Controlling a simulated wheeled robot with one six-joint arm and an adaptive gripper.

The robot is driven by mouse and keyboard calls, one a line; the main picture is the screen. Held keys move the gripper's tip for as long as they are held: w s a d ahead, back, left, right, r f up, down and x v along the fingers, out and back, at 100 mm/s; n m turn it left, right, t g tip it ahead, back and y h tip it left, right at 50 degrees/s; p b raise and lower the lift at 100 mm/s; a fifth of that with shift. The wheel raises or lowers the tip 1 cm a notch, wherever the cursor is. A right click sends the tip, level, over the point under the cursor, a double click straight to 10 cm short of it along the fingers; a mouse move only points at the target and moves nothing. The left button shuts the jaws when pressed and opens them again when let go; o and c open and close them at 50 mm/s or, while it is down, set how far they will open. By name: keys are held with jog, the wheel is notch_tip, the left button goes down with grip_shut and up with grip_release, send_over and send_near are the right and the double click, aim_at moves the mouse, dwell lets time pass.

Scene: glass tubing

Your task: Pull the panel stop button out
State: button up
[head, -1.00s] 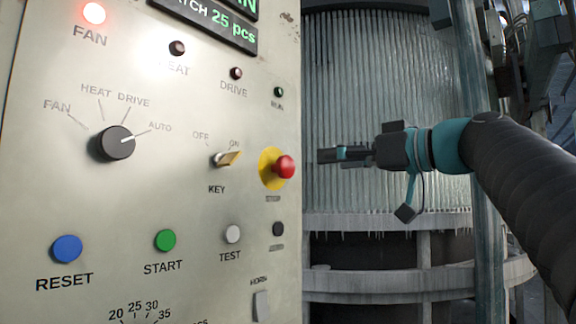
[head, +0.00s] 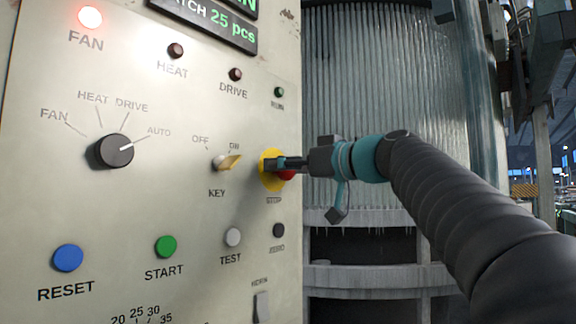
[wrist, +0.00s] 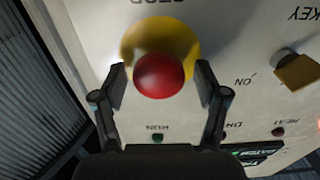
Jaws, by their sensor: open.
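The stop button is a red mushroom head on a yellow round plate. In the head view the red head (head: 287,175) is partly hidden behind my gripper (head: 290,163), and the yellow plate (head: 266,170) shows to its left. In the wrist view the red head (wrist: 159,75) lies between the tips of my gripper (wrist: 160,82), one finger on each side, with the yellow plate (wrist: 185,38) behind it. The fingers are open; I cannot tell whether either one touches the button.
The panel (head: 190,190) also carries a key switch (head: 228,162) left of the stop, a black selector knob (head: 114,151), a grey test button (head: 233,237), a green start button (head: 165,246) and a blue reset button (head: 68,258).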

grip_shut()
jog(key=shift+s+d+f+b, duration=0.1)
jog(key=shift+s+d+b, duration=0.35)
jog(key=shift+d+b, duration=0.15)
grip_release()
jog(key=shift+s+d, duration=0.1)
jog(key=v, duration=1.2)
